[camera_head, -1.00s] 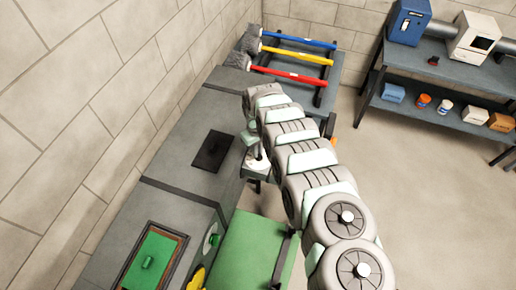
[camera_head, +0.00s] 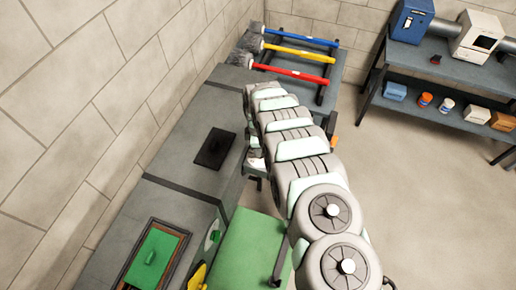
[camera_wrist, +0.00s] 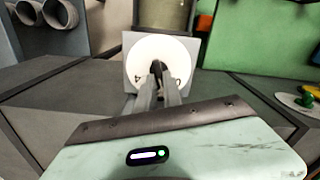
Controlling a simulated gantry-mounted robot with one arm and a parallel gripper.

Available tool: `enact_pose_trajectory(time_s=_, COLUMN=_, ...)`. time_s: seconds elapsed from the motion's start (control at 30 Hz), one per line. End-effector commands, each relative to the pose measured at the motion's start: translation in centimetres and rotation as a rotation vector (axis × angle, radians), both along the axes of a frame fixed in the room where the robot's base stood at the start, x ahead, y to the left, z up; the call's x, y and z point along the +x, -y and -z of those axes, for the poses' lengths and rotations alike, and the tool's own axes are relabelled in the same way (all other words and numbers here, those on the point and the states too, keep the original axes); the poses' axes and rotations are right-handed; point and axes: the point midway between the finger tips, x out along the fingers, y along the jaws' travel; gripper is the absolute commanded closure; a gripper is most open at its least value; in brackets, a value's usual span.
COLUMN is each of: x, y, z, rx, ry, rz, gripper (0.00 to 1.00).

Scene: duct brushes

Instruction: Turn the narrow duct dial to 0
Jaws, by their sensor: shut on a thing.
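A round white dial (camera_wrist: 143,52) on a grey square plate faces me in the wrist view. A dark knob sits at its middle, with small dark marks beside it that I cannot read. My gripper (camera_wrist: 161,84) reaches to the dial's middle, its fingers shut on the dark knob. The fingers cover the lower part of the dial and hide where the knob points. In the head view my arm hides the dial and most of my gripper.
Right of the dial is another white disc with a green knob (camera_wrist: 307,100). In the head view a dark plate (camera_head: 215,148) and a green panel (camera_head: 152,258) lie on the grey duct (camera_head: 180,205). Blue, yellow and red brushes (camera_head: 300,73) rest on a rack behind.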

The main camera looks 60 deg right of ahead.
Motion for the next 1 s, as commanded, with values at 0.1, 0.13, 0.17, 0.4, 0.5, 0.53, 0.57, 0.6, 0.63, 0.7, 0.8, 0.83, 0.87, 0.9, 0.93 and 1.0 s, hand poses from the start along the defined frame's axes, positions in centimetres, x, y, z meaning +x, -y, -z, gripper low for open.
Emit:
enact_pose_trajectory(time_s=0.1, x=-0.08, y=-0.2, z=0.15, rx=0.002, ry=-0.001, rz=-0.111, gripper=1.0)
enact_pose_trajectory(time_s=0.13, x=-0.09, y=-0.22, z=0.14, rx=0.002, ry=-0.001, rz=-0.139, gripper=1.0)
enact_pose_trajectory(time_s=0.17, x=-0.11, y=-0.25, z=0.15, rx=0.002, ry=-0.001, rz=-0.168, gripper=1.0)
enact_pose_trajectory(time_s=0.4, x=-0.2, y=-0.35, z=0.12, rx=0.001, ry=0.0, rz=-0.388, gripper=1.0)
enact_pose_trajectory(time_s=0.5, x=-0.23, y=-0.39, z=0.11, rx=0.0, ry=0.0, rz=-0.471, gripper=1.0)
enact_pose_trajectory(time_s=0.53, x=-0.23, y=-0.41, z=0.12, rx=0.0, ry=0.0, rz=-0.493, gripper=1.0)
enact_pose_trajectory(time_s=0.57, x=-0.25, y=-0.41, z=0.11, rx=0.0, ry=0.0, rz=-0.515, gripper=1.0)
enact_pose_trajectory(time_s=0.6, x=-0.26, y=-0.43, z=0.12, rx=0.0, ry=0.0, rz=-0.543, gripper=1.0)
enact_pose_trajectory(time_s=0.63, x=-0.27, y=-0.44, z=0.12, rx=-0.001, ry=0.001, rz=-0.562, gripper=1.0)
enact_pose_trajectory(time_s=0.7, x=-0.3, y=-0.45, z=0.12, rx=-0.001, ry=0.001, rz=-0.604, gripper=1.0)
enact_pose_trajectory(time_s=0.8, x=-0.34, y=-0.46, z=0.13, rx=-0.001, ry=0.001, rz=-0.652, gripper=1.0)
enact_pose_trajectory(time_s=0.83, x=-0.35, y=-0.47, z=0.13, rx=-0.001, ry=0.001, rz=-0.665, gripper=1.0)
enact_pose_trajectory(time_s=0.87, x=-0.36, y=-0.46, z=0.13, rx=-0.001, ry=0.001, rz=-0.675, gripper=1.0)
enact_pose_trajectory(time_s=0.9, x=-0.36, y=-0.46, z=0.14, rx=-0.002, ry=0.001, rz=-0.688, gripper=1.0)
enact_pose_trajectory(time_s=0.93, x=-0.37, y=-0.48, z=0.14, rx=-0.001, ry=0.001, rz=-0.697, gripper=1.0)
enact_pose_trajectory(time_s=1.0, x=-0.38, y=-0.47, z=0.15, rx=-0.002, ry=0.001, rz=-0.713, gripper=1.0)
